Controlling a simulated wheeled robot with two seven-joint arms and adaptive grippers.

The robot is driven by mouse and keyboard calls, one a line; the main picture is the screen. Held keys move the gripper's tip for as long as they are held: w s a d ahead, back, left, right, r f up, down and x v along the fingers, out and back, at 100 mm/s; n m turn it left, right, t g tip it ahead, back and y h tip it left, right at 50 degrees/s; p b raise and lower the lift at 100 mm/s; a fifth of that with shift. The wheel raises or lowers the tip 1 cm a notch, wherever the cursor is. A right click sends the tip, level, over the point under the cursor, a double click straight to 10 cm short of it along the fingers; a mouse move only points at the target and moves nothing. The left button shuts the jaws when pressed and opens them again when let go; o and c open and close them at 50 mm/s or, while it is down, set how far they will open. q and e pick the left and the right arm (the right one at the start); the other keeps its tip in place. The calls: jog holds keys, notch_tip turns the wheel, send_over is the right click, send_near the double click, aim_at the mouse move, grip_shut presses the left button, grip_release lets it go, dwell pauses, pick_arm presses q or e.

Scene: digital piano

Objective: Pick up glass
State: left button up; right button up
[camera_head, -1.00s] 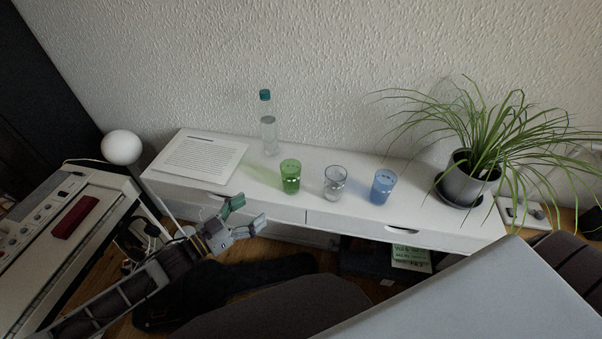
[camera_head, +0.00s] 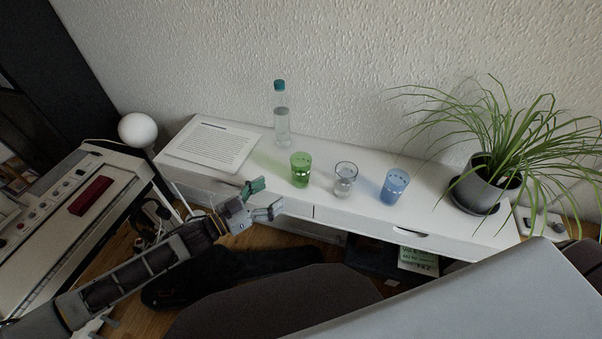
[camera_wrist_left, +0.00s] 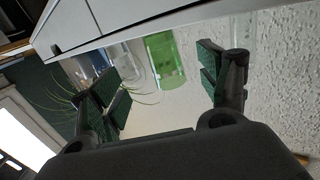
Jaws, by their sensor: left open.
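Three glasses stand in a row on the white shelf (camera_head: 330,211): a green glass (camera_head: 300,169), a clear glass (camera_head: 345,179) and a blue glass (camera_head: 393,186). My left gripper (camera_head: 268,198) is open and empty in front of the shelf's front edge, to the lower left of the green glass and apart from it. In the left wrist view the green glass (camera_wrist_left: 164,60) shows between the open fingers (camera_wrist_left: 165,85), farther off. The clear glass (camera_wrist_left: 126,62) and the blue glass (camera_wrist_left: 88,68) are beside it, partly behind one finger. My right gripper is not in view.
A bottle with a teal cap (camera_head: 282,115) stands behind the green glass. Papers (camera_head: 212,146) lie at the shelf's left end, and a potted plant (camera_head: 484,184) stands at the right. A keyboard (camera_head: 70,215) is at the left, and a dark chair (camera_head: 280,305) is below.

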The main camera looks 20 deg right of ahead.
aim_at(294, 178)
pick_arm(q)
jog(key=shift+x, duration=3.5)
jog(key=shift+w+d, duration=0.1)
jog(key=shift+w+d+r, duration=0.15)
jog(key=shift+w+d, duration=0.1)
jog(key=shift+d, duration=0.3)
jog(key=shift+w+d+r, duration=0.1)
jog(key=shift+w+d, duration=0.2)
jog(key=shift+d, duration=0.25)
jog(key=shift+p+x, duration=0.3)
jog(key=shift+x, duration=0.95)
jog(key=c, duration=1.3)
jog(key=shift+o, duration=0.2)
